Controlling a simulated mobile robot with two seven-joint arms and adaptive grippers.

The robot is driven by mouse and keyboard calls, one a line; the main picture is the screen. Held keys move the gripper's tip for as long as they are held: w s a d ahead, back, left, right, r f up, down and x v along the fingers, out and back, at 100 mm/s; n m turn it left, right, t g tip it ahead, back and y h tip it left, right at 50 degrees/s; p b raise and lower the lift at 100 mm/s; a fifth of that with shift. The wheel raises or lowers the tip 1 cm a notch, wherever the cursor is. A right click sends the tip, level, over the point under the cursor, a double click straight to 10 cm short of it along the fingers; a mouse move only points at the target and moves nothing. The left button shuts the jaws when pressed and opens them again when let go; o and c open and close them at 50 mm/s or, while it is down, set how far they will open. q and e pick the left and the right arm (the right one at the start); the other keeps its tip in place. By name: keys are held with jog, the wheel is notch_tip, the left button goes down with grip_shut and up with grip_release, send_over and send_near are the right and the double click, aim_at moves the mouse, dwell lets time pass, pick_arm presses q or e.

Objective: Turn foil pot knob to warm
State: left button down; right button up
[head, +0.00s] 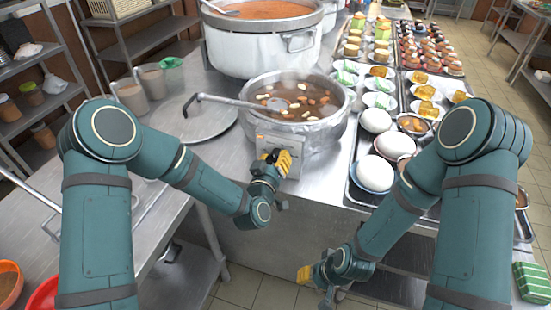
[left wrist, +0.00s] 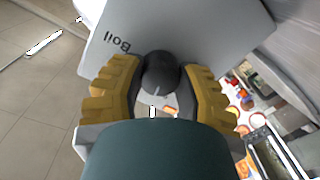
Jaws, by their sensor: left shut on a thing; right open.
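The foil-wrapped pot (head: 325,130) stands near the front edge of the steel counter, full of brown broth with nuts and dates. A pale control panel (head: 263,148) is on its front, and it fills the upper part of the left wrist view (left wrist: 190,35). The round dark knob (left wrist: 161,74) sits between the yellow fingers of my left gripper (left wrist: 155,85), which is shut on it. The word "Boil" shows up and left of the knob. In the head view my left gripper (head: 277,160) hides the knob. My right gripper (head: 308,273) is open and empty, low in front of the counter.
A ladle (head: 215,99) rests in the foil pot, its handle reaching left. A round lid (head: 205,118) lies to the left. A large white pot (head: 262,50) stands behind. Trays with white bowls (head: 375,173) and food fill the right side.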

pick_arm(q)
jog(key=shift+n, duration=1.3)
jog(key=c, duration=0.5)
grip_release()
jog(key=shift+c, duration=0.2)
jog(key=v, duration=1.2)
